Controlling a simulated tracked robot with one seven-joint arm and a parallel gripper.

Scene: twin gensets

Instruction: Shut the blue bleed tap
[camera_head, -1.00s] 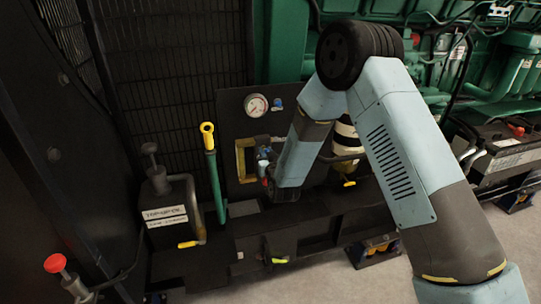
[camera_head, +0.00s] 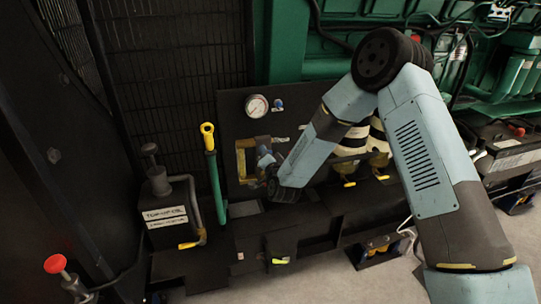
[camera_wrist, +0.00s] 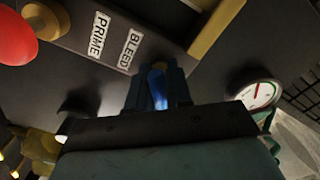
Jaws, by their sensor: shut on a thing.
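The blue bleed tap (camera_wrist: 157,88) shows as a bright blue strip between my fingers in the wrist view, below the white BLEED label (camera_wrist: 130,50). My gripper (camera_wrist: 158,82) is shut on it, one dark finger on each side. The fingers hide most of the tap, so its exact angle is unclear. In the head view my gripper (camera_head: 264,156) is at the dark panel (camera_head: 230,120), below the gauge and beside a yellow frame. The tap cannot be told apart from the gripper there.
A round gauge (camera_head: 257,106) with a small blue knob (camera_head: 278,104) beside it sits above my gripper. A yellow-topped green lever (camera_head: 213,165) stands to the left. Striped filters (camera_head: 352,142) are close on the right. A red knob (camera_wrist: 14,40) shows in the wrist view.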

